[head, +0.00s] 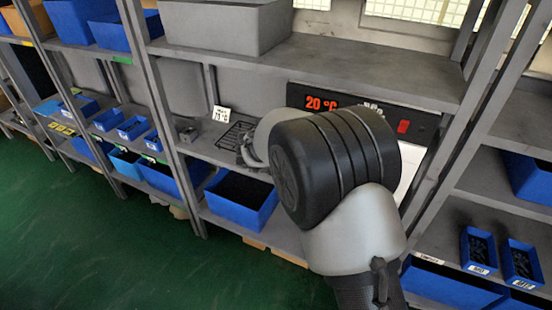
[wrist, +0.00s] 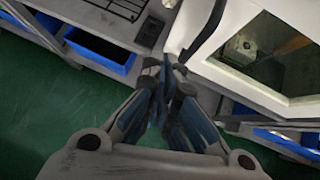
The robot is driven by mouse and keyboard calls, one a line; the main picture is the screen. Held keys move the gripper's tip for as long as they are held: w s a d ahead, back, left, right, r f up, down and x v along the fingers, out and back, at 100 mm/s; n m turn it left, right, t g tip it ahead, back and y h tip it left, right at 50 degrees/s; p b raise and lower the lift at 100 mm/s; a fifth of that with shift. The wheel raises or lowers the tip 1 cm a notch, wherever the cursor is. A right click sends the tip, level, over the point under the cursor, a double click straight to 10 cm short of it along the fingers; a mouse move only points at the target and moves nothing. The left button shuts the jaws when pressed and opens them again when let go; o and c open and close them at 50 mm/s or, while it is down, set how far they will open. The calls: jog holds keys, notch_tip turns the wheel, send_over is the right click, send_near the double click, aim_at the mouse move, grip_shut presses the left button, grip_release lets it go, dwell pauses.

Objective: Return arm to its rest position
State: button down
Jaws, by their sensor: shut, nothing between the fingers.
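My arm reaches forward over the middle shelf in the head view, its black joint and grey link filling the centre right. My gripper (wrist: 172,82) shows in the wrist view with its fingers together and nothing between them. It is just in front of a white cabinet (wrist: 205,22) with a window. A small metal block (wrist: 241,44) is visible through that window. In the head view my arm hides most of the cabinet, leaving its black panel (head: 318,91) reading 20 °C in view. The fingertips cannot be made out there.
A grey shelf (head: 320,60) runs above my arm, and a slanted upright (head: 165,110) stands to the left. A blue bin (head: 240,198) sits below. The green floor (head: 90,230) at left is clear.

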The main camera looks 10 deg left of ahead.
notch_tip(320, 180, up, 13)
jog(key=s+d+n+t+y, duration=0.1)
jog(key=d+n+t+y, duration=0.15)
jog(key=n, duration=0.45)
jog(key=s+d+r+n+g+y, duration=0.25)
jog(key=s+d+r+n, duration=0.25)
jog(key=s+r+n, duration=0.5)
jog(key=s+d+f+n+g+h, duration=0.1)
jog(key=s+d+f+n, duration=0.2)
jog(key=s+d+n, duration=0.3)
jog(key=s+d+f+n+g+h, duration=0.2)
jog(key=s+d+n, duration=0.4)
jog(key=s, duration=0.8)
jog(key=s+d+f+n+g+h+b, duration=0.1)
jog(key=s+d+f+n+h, duration=0.1)
jog(key=s+d+f+n, duration=0.2)
jog(key=s+d+n, duration=0.3)
jog(key=s+d, duration=0.2)
jog(key=s, duration=0.1)
jog(key=shift+d+f, duration=0.2)
jog(key=shift+f, duration=0.05)
